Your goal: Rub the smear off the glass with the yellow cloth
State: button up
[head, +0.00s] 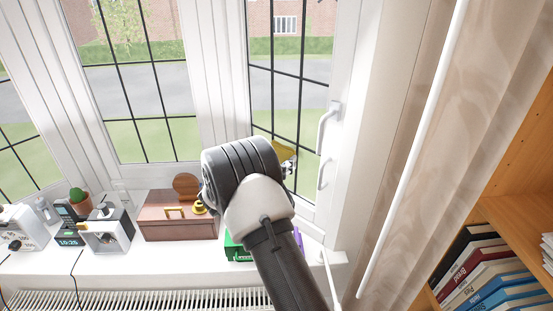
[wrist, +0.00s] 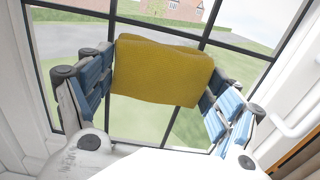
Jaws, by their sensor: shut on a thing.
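The yellow cloth (wrist: 163,72) is held between the blue-padded fingers of my gripper (wrist: 162,77) in the wrist view. It stands in front of a barred window pane. In the head view a small part of the cloth (head: 284,151) shows beyond my wrist, in front of the right window's glass (head: 285,97). My arm hides most of the gripper there. I cannot tell whether the cloth touches the glass. I see no smear on the visible glass; the part behind the cloth is hidden.
White window handles (head: 326,122) are right of my gripper, beside a pale curtain (head: 420,140). A bookshelf (head: 520,185) stands at right.

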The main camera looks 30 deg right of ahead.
aim_at(304, 159)
jog(key=shift+w+d, duration=0.15)
jog(key=shift+d, duration=0.3)
jog(key=shift+s+d, duration=0.25)
jog(key=shift+s, duration=0.65)
jog(key=shift+s+d, duration=0.25)
jog(key=shift+s, duration=0.65)
jog(key=shift+s+d+b, duration=0.15)
jog(key=shift+s+d, duration=0.25)
jog(key=shift+s, duration=0.45)
jog(key=shift+s+d+b, duration=0.15)
jog(key=shift+s+d, duration=0.2)
jog(key=shift+s, duration=0.45)
jog(key=shift+w, duration=0.1)
jog(key=shift+w+a+b, duration=0.2)
jog(key=shift+w+a, duration=0.25)
jog(key=shift+w, duration=0.65)
jog(key=shift+w+a+b, duration=0.25)
jog(key=shift+w+a, duration=0.15)
jog(key=shift+w, duration=0.75)
jog(key=shift+w+a+b, duration=0.2)
jog(key=shift+w+a, duration=0.25)
jog(key=shift+w, duration=0.65)
jog(key=v, duration=0.6)
